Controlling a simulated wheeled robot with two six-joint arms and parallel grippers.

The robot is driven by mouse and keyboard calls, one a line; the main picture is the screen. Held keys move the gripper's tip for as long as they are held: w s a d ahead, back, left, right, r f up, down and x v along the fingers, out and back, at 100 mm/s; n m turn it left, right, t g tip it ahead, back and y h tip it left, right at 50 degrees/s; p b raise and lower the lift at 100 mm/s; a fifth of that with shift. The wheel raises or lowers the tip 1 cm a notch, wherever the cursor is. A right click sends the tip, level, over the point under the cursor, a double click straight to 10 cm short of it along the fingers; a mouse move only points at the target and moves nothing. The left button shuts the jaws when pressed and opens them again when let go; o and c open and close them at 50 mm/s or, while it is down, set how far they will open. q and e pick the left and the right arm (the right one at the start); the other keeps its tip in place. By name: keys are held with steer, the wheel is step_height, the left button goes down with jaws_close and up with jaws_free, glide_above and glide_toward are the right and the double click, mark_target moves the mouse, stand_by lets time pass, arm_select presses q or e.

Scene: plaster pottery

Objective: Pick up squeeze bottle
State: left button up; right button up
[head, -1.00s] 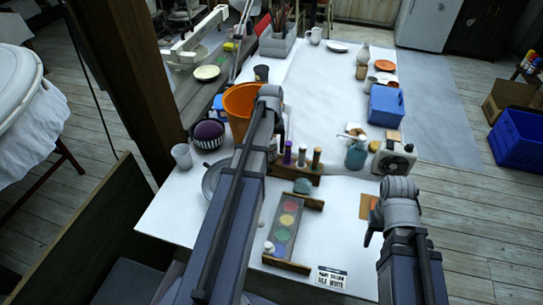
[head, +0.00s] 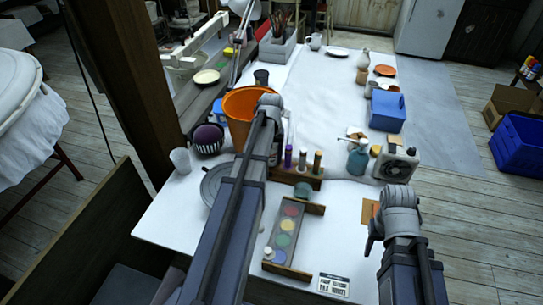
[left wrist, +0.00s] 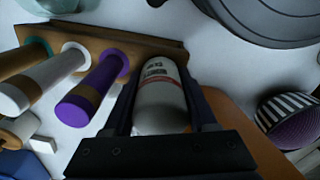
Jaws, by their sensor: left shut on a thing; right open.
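A white squeeze bottle (left wrist: 162,98) with a red and dark printed label lies between the fingers of my left gripper (left wrist: 165,82) in the left wrist view. The fingers are shut on its sides. It is beside the wooden rack (left wrist: 110,42) that holds a purple-capped tube (left wrist: 95,88) and other tubes. In the head view my left arm largely hides the bottle, and the left gripper (head: 274,140) is at the left end of the rack, next to the orange bucket. My right gripper (head: 374,236) is open and empty over the table's right front edge; its fingers are partly hidden.
The orange bucket (head: 236,104) stands close behind my left gripper. A purple sponge bowl (head: 207,140), paint palette (head: 287,232), teal jar (head: 357,160) and white machine (head: 396,164) are nearby. The white table (head: 330,205) has bare room right of the palette.

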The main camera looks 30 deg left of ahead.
arm_select(q)
steer(key=shift+r, duration=0.2)
step_height(320, 180, up, 18)
steer(key=p, duration=1.8)
steer(key=shift+f, duration=0.15)
step_height(320, 180, down, 4)
steer(key=b, duration=0.3)
steer(key=shift+r+b, duration=0.2)
steer(key=shift+b, duration=0.1)
steer(key=shift+r, duration=0.15)
steer(key=shift+d, duration=0.1)
